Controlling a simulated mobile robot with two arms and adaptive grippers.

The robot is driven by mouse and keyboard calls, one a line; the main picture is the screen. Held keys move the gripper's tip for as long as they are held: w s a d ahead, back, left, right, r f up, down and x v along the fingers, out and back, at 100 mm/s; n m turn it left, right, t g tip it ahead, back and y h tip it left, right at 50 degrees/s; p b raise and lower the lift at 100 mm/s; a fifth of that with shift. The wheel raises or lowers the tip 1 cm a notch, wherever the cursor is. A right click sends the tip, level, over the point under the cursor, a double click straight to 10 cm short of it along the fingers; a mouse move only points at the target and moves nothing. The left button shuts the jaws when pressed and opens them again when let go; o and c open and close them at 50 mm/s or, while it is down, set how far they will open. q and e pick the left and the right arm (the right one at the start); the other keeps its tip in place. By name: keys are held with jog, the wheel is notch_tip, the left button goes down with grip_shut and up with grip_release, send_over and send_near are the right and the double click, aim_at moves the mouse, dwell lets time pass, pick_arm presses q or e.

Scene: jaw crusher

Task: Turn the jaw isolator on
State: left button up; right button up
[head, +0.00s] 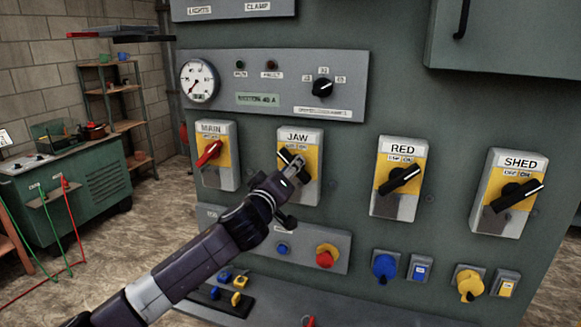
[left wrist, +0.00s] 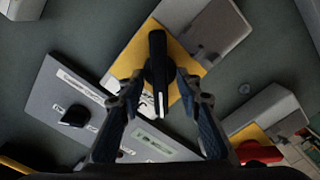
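The jaw isolator (head: 313,138) is a grey box with a yellow plate and a black rotary handle, labelled JAW, on the green panel. My left gripper (head: 292,172) is in front of it and hides part of the handle and plate. In the left wrist view the black handle (left wrist: 158,75) stands between the two fingers of my left gripper (left wrist: 160,88). The fingers are apart, one on each side of the handle, with a visible gap at least on the left side. In the head view the handle's visible end points up and left. My right gripper is not in view.
A meter plate (head: 262,72) is above. A strip with buttons (head: 312,246) lies below. A green bench (head: 85,190) stands far left.

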pick_arm(q)
grip_shut()
jog(key=shift+m, duration=0.4)
jog(key=shift+d+m+p, duration=0.2)
jog(key=shift+m+p, duration=2.45)
jog(key=shift+m, duration=5.85)
